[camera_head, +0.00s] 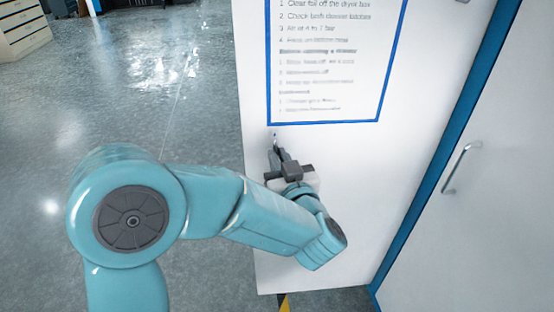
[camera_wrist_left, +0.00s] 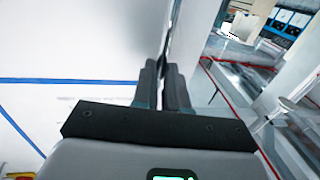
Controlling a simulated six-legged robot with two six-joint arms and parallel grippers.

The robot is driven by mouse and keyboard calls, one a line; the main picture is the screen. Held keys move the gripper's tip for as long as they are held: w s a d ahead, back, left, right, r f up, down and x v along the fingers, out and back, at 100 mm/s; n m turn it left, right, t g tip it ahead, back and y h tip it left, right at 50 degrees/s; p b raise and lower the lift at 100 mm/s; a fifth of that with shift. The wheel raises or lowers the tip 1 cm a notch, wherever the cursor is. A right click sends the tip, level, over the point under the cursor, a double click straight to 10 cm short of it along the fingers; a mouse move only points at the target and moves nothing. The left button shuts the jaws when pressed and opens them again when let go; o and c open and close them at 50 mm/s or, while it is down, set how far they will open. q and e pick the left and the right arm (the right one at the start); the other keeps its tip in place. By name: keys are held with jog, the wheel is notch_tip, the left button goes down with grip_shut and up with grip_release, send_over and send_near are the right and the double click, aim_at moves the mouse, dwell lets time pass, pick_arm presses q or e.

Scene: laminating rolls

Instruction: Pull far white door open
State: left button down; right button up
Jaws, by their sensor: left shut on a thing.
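The far white door (camera_head: 345,190) stands in the middle of the head view, with a blue-framed printed notice on its upper part. Its left edge is free, with grey floor beyond it, and it appears to stand ajar. My left gripper (camera_head: 277,147) is at the door's left side, just below the notice. It is shut on what looks like the door's handle (camera_head: 275,138), mostly hidden by the fingers. In the left wrist view the fingers (camera_wrist_left: 166,68) are close together beside the door's white face (camera_wrist_left: 60,50). My right gripper is not in view.
A blue upright strip (camera_head: 445,150) borders the door on the right. Beyond it is another white panel (camera_head: 480,230) with a metal handle (camera_head: 460,168). Drawers (camera_head: 22,28) stand at the far left. The floor (camera_head: 120,90) left of the door is open.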

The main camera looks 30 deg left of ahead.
pick_arm(q)
jog(key=shift+w+d+t, duration=0.3)
jog(key=shift+d, duration=0.05)
jog(key=c, duration=1.5)
grip_release()
jog(key=o, duration=0.3)
jog(key=shift+w+d, duration=0.25)
jog(key=shift+o, duration=0.2)
jog(key=shift+s+a, duration=0.1)
jog(key=shift+s, duration=0.1)
jog(key=v, duration=1.6)
jog(key=shift+s+r, duration=0.15)
jog(key=shift+r, duration=0.1)
jog(key=shift+a, duration=0.1)
